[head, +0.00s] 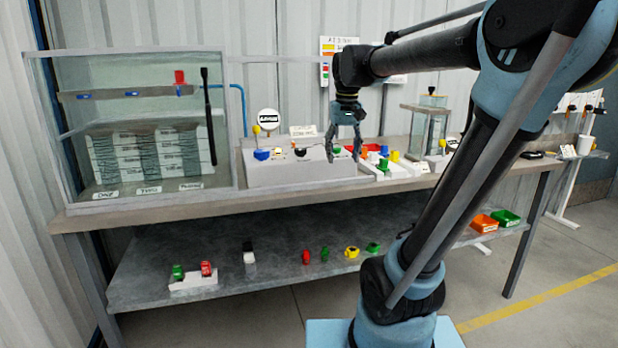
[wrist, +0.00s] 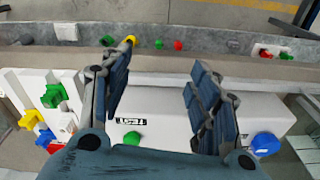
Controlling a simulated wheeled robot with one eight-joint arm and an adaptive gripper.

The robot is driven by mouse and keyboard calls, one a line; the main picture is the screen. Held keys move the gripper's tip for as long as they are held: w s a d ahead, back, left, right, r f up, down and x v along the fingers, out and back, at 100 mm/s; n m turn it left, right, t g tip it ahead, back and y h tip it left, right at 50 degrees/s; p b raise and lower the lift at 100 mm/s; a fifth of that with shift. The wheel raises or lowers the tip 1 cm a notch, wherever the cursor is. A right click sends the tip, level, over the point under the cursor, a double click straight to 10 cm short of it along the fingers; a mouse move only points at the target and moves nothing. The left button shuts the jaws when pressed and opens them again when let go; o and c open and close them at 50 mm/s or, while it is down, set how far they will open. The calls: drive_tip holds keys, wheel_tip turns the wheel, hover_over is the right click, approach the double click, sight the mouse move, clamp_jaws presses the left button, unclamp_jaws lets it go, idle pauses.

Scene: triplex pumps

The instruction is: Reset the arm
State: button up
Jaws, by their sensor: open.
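My gripper (head: 345,146) hangs from my raised arm, fingers down, over the front of the workbench (head: 160,206). It is open and empty. In the wrist view my gripper (wrist: 156,105) shows its two blue-grey fingers wide apart. Between and below them is a white box (wrist: 165,112) with a "TEST" label and a green knob (wrist: 131,138). In the head view the white box (head: 290,172) stands on the bench behind and below the fingers. I cannot tell how far the fingertips are above it.
A glass tank (head: 140,125) stands on the bench at left, and a smaller glass case (head: 428,128) at right. A tray with coloured parts (head: 383,165) is right of my gripper. The lower shelf (head: 230,262) holds several small coloured parts. Open floor lies in front.

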drive_tip(key=s+d+f, duration=0.4)
drive_tip(key=s+f, duration=0.5)
drive_tip(key=f, duration=0.2)
drive_tip(key=s+d+f+m+t, duration=0.1)
drive_tip(key=s+d+f, duration=0.3)
drive_tip(key=s+f, duration=0.5)
wheel_tip(320, 180, down, 4)
drive_tip(key=shift+s+d+r, duration=0.2)
drive_tip(key=shift+s+d, duration=0.1)
drive_tip(key=shift+d, duration=0.1)
drive_tip(key=shift+w+f, duration=0.2)
drive_tip(key=shift+w, duration=0.25)
idle(1.8)
